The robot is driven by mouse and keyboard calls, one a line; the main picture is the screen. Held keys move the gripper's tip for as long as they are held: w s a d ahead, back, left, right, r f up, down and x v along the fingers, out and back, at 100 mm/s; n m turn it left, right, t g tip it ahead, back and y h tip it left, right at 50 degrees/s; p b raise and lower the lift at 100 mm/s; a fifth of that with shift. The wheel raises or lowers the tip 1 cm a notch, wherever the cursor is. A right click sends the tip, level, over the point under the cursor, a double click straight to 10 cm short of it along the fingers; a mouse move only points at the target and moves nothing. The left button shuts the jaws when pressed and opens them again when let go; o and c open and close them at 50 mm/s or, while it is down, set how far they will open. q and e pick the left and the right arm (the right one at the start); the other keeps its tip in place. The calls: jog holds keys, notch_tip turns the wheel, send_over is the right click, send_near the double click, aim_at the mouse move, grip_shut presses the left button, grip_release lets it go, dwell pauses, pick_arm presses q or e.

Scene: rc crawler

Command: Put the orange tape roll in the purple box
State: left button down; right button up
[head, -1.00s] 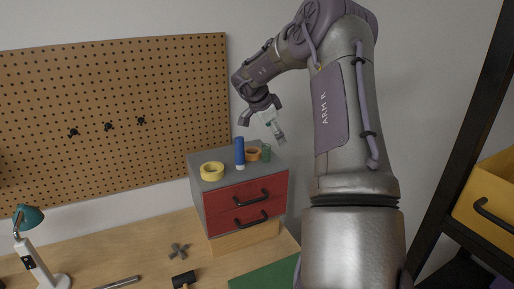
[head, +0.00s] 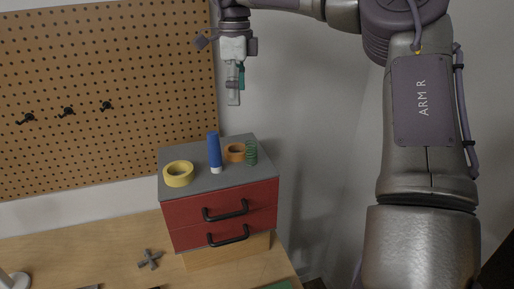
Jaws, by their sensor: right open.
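The orange tape roll (head: 235,158) lies on the grey top of the red drawer cabinet (head: 223,204), between a blue tube and a small green coiled item. My right gripper (head: 234,98) is open and points down. It appears above the tape roll in the picture, with a clear gap between them. My left gripper is out of view. No purple box shows in this view now.
The blue tube (head: 214,153) stands just left of the orange roll, and the green coil (head: 251,153) is close on its right. A yellow tape roll (head: 178,180) lies farther left. A pegboard (head: 100,100) is behind.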

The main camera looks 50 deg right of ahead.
jog(key=p, duration=0.2)
send_over(236, 152)
notch_tip(236, 152, down, 8)
jog(key=shift+w+r, duration=0.1)
jog(key=shift+r, duration=0.1)
jog(key=shift+d+f, duration=0.15)
jog(key=shift+f, duration=0.35)
jog(key=f+p, duration=0.2)
jog(key=f, duration=0.2)
jog(key=shift+s+a+f+p, duration=0.15)
jog(key=shift+s+a+p, duration=0.1)
jog(key=shift+p, duration=0.15)
jog(key=shift+w+d+f, duration=0.1)
jog(key=shift+f, duration=0.25)
jog(key=shift+r, duration=0.1)
jog(key=c, duration=0.7)
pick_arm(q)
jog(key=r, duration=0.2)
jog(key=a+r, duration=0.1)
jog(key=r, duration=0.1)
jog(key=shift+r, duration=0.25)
pick_arm(e)
jog(key=c, duration=0.5)
